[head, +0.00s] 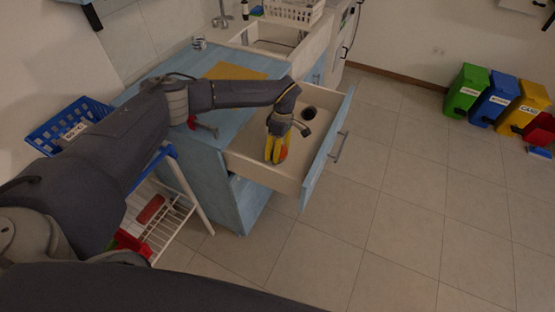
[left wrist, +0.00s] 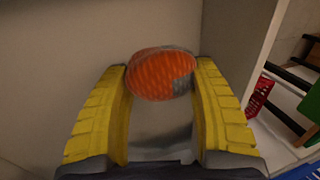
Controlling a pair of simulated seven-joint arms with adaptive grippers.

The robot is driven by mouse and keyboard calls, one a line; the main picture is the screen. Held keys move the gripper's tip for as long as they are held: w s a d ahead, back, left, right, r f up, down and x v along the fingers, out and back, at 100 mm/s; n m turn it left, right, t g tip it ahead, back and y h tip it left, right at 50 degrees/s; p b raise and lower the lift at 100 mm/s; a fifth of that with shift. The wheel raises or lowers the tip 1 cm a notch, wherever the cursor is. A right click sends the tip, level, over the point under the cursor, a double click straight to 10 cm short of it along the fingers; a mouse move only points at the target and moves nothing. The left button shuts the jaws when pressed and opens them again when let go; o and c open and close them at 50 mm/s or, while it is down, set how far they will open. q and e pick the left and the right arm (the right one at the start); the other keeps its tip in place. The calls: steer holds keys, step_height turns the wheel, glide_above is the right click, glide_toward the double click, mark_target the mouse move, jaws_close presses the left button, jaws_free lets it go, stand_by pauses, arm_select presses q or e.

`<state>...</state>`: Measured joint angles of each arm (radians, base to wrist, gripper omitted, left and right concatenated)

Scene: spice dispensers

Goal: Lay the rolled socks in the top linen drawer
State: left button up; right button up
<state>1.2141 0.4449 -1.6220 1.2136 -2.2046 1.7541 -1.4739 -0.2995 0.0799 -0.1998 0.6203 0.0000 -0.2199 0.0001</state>
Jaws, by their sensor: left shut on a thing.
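The top drawer (head: 252,164) of the blue cabinet is pulled open, with its blue front toward the right. My left gripper (head: 279,157), with yellow fingers, points down into the drawer area near its near side. It is shut on the orange and grey rolled socks (head: 284,153). In the left wrist view the socks (left wrist: 162,74) sit between the two fingertips, with pale drawer panels around them. I cannot tell whether the socks touch the drawer floor. My right gripper is not in view.
A dark round item (head: 309,112) lies farther back in the drawer. On the blue top are a red-handled object (head: 203,127) and a yellow-brown sheet (head: 236,71). A blue basket (head: 62,128) and white rack (head: 172,215) stand at left.

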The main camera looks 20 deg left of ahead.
arm_select(q)
steer(key=shift+w+x, duration=0.25)
steer(key=shift+x, duration=0.9)
steer(key=shift+w+x, duration=0.25)
steer(key=shift+x, duration=0.9)
steer(key=shift+d+f, duration=0.1)
steer(key=shift+f, duration=0.15)
steer(key=o, duration=1.1)
steer(key=shift+r, duration=0.15)
steer(key=v, duration=1.2)
